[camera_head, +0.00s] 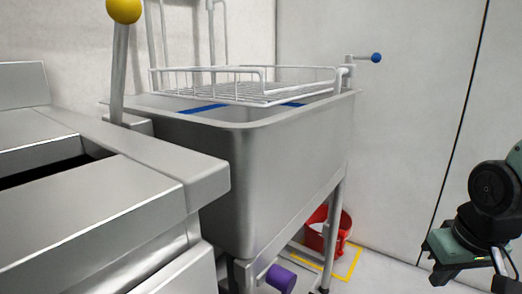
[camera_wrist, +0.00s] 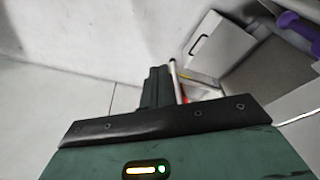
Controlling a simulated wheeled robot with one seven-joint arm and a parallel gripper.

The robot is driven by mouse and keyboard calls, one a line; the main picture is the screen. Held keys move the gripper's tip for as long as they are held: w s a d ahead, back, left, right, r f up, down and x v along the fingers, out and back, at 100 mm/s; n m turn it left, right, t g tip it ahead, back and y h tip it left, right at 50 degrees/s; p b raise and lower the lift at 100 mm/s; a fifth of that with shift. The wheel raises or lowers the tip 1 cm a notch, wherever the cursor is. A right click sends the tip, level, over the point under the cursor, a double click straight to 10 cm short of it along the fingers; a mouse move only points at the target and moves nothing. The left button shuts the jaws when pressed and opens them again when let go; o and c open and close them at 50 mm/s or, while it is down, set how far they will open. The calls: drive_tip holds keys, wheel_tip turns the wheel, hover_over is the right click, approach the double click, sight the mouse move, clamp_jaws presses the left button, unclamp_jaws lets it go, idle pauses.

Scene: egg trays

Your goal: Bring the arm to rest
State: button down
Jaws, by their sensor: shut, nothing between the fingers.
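My arm (camera_head: 490,192) is at the right edge of the head view, partly cut off by the frame. It hangs in front of the white wall, to the right of the sink and apart from it. In the wrist view my gripper (camera_wrist: 158,86) points away from the camera, with its dark fingers together and nothing visible held between them. The green gripper body fills the bottom of that view.
A steel sink (camera_head: 290,160) on legs carries a white wire rack (camera_head: 265,92). A steel machine (camera_head: 110,215) stands at left. A red bucket (camera_head: 327,228) sits on the floor beneath, by yellow tape (camera_head: 348,264). A purple-ended handle (camera_head: 281,279) projects low. Open floor lies right of the bucket.

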drive_tip(key=s+a+r+n+g, duration=0.1)
drive_tip(key=s+a+n, duration=0.3)
drive_tip(key=s+a, duration=0.4)
drive_tip(key=s+a+r+n+g, duration=0.15)
drive_tip(key=s+a+n, duration=0.3)
drive_tip(key=a, duration=0.55)
wheel_tip(320, 180, up, 36)
drive_tip(key=m+p, duration=0.1)
drive_tip(key=p, duration=3.5)
drive_tip(key=shift+d+f+y, duration=0.15)
drive_tip(key=shift+f+y, duration=0.05)
drive_tip(key=shift+y, duration=0.1)
drive_tip(key=shift+s, duration=0.1)
